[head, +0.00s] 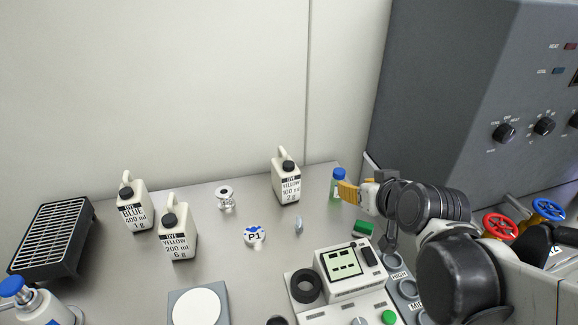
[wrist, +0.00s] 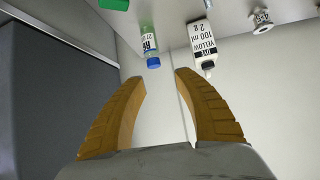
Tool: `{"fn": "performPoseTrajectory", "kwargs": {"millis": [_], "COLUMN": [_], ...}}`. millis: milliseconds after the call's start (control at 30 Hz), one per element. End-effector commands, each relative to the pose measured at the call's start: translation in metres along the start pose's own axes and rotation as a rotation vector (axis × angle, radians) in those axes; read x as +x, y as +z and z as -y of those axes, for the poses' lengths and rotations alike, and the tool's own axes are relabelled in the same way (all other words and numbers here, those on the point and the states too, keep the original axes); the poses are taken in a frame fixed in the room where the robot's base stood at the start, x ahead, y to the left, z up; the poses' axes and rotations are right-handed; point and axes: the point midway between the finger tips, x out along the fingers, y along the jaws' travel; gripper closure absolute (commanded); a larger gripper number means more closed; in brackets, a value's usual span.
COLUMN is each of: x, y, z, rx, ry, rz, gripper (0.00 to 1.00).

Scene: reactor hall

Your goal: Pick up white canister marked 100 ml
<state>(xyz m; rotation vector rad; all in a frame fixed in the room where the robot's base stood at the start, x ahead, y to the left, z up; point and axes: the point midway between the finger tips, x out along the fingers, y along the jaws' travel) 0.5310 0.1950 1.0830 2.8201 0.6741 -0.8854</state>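The white canister marked "DYE YELLOW 100 ml 2 g" (head: 287,182) stands upright near the back wall, with a black cap and a handle. It also shows, inverted, at the upper right of the wrist view (wrist: 203,45). My gripper (head: 347,192) is to the right of the canister, apart from it. In the wrist view my gripper (wrist: 163,76) has its two tan fingers spread, with nothing between them. A small green bottle with a blue cap (head: 338,183) stands between the canister and my gripper in the head view, close to the fingertips.
White canisters marked "BLUE 400 ml" (head: 133,203) and "YELLOW 200 ml" (head: 177,230) stand at left. A scale-like device (head: 342,270) stands in front; a grey cabinet (head: 450,90) rises at right.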

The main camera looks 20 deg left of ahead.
Motion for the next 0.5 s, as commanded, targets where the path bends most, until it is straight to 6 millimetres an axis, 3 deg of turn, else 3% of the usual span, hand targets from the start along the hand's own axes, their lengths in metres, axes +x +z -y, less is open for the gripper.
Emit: {"fn": "performPoseTrajectory", "kwargs": {"millis": [33, 200, 300, 500], "x": [0.016, 0.059, 0.073, 0.099], "y": [-0.021, -0.051, -0.057, -0.061], "z": [0.02, 0.073, 0.093, 0.108], "rx": [-0.027, -0.09, -0.108, -0.121], "ry": [-0.038, -0.122, -0.148, -0.164], "rz": [-0.036, -0.144, -0.181, -0.207], "gripper": [0.62, 0.62, 0.62, 0.62]}}
